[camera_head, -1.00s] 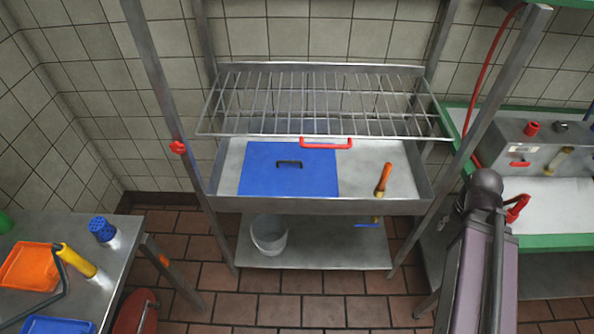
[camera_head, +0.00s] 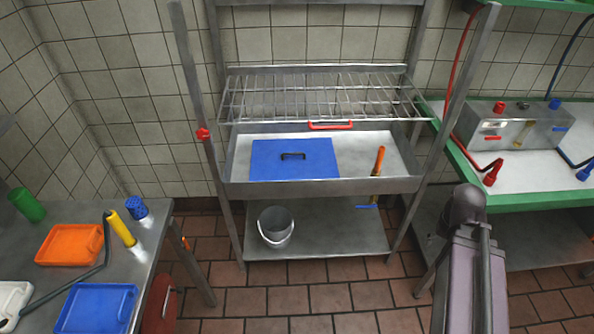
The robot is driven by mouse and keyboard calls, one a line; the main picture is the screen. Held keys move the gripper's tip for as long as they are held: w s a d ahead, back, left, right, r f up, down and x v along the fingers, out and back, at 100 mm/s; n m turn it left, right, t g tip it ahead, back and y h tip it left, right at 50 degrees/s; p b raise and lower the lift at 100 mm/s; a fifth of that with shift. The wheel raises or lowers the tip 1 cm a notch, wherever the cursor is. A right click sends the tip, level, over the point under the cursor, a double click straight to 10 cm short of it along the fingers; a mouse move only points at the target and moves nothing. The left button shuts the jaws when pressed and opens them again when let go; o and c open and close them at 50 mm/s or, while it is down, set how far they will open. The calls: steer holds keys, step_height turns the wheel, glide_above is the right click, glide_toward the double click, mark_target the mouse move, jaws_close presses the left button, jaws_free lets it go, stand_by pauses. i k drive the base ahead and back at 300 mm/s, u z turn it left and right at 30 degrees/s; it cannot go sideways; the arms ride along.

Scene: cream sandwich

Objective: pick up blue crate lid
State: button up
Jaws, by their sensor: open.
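The blue crate lid (camera_head: 264,167) lies flat in the metal tray of the middle shelf (camera_head: 214,188), towards its left side. It is a flat blue rectangle with a dark handle (camera_head: 293,156) standing up near its middle. My gripper is not in the picture. Only part of my arm shows at the lower right, well apart from the lid.
A wire rack (camera_head: 320,98) with a red handle (camera_head: 330,125) sits above and behind the lid. An orange-handled tool (camera_head: 378,160) stands right of it. A bucket (camera_head: 275,227) is on the lower shelf.

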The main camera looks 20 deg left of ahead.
mark_target(306, 158)
steer(key=z, duration=0.05)
steer(key=k, duration=1.15)
steer(key=u, duration=0.8)
steer(key=i, duration=1.7)
steer(key=u, duration=0.05)
